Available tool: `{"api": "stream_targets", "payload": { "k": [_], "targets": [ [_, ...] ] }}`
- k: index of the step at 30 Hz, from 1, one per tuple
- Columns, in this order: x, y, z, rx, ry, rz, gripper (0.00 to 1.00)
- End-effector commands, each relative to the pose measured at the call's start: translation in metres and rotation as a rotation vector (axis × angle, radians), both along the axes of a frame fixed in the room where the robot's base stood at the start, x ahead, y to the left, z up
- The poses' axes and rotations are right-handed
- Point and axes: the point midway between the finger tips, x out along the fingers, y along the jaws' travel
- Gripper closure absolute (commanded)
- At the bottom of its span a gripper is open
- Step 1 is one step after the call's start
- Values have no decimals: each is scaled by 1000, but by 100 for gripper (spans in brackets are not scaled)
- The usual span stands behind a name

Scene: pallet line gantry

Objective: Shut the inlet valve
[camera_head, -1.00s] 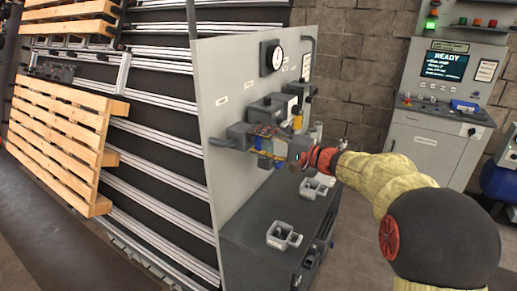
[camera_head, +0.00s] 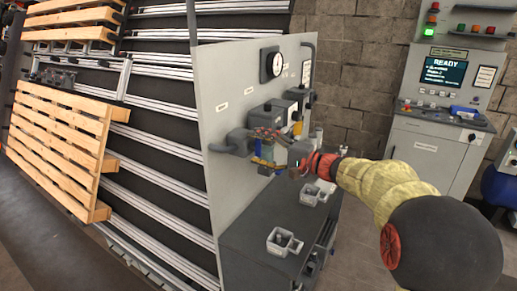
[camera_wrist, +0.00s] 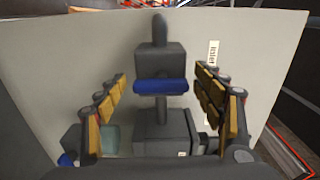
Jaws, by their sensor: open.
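The inlet valve is a grey block fitting with a blue lever handle (camera_wrist: 160,87) on the grey panel, beside a label reading "Inlet" (camera_wrist: 213,52) in the wrist view. The blue handle lies crosswise to the dark pipe stub (camera_wrist: 160,28). My gripper (camera_wrist: 165,108) is open, with yellow-padded fingers on the left and right of the handle and a visible gap on each side. In the head view my gripper (camera_head: 264,149) is at the left valve body (camera_head: 238,141), and its fingers partly hide the handle.
The panel (camera_head: 222,75) carries a gauge (camera_head: 271,64) and other grey fittings with a yellow part (camera_head: 298,129). A dark bench (camera_head: 245,225) with small grey fixtures (camera_head: 284,241) stands below. Wooden pallets (camera_head: 60,135) are at left, and a console reading "READY" (camera_head: 445,72) is at right.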

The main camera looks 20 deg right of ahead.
Motion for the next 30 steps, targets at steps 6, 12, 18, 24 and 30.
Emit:
{"api": "stream_targets", "payload": {
  "k": [6, 12, 18, 24, 30],
  "targets": [
    [-2, -3, 1, 0, 0, -1, 32],
    [-21, -22, 1, -1, -1, -4, 32],
    [-50, -52, 0, 0, 0, -5, 32],
    [-73, -75, 0, 0, 0, -4, 32],
    [-84, -84, 0, -1, 1, -1, 32]
  ]
}}
